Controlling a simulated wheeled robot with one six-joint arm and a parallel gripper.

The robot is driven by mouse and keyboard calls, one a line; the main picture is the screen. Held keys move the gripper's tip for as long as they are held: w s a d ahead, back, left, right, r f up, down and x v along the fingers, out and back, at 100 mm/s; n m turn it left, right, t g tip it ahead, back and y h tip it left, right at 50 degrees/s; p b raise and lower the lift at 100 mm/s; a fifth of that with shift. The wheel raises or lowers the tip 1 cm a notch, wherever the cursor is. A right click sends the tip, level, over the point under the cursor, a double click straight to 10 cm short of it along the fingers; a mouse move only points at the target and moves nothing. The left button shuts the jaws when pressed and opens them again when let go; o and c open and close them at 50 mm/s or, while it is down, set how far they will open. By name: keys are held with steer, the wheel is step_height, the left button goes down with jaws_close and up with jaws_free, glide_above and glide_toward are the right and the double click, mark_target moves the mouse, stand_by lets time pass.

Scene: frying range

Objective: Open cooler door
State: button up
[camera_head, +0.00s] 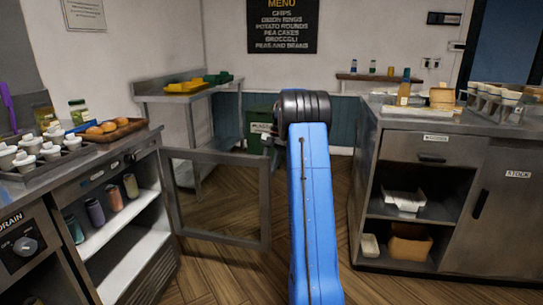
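The cooler (150,256) is the low grey cabinet at the left, with cans on its white shelves. Its door (215,241) is a grey frame with a see-through pane. The door stands wide open, swung out to the right from the cooler's far side, and the shelves are exposed. My blue arm reaches forward through the middle of the view, just right of the door's free edge. I cannot tell whether any part of the arm touches the door.
A tray of white pots (41,174) and a wooden board of buns (113,133) sit on the cooler's top. A steel cabinet (494,207) with open shelves stands at the right. A green bin (258,120) stands behind. Wooden floor is clear between the cabinets.

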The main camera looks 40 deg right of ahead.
steer(key=v, duration=1.7)
steer(key=shift+a, duration=0.1)
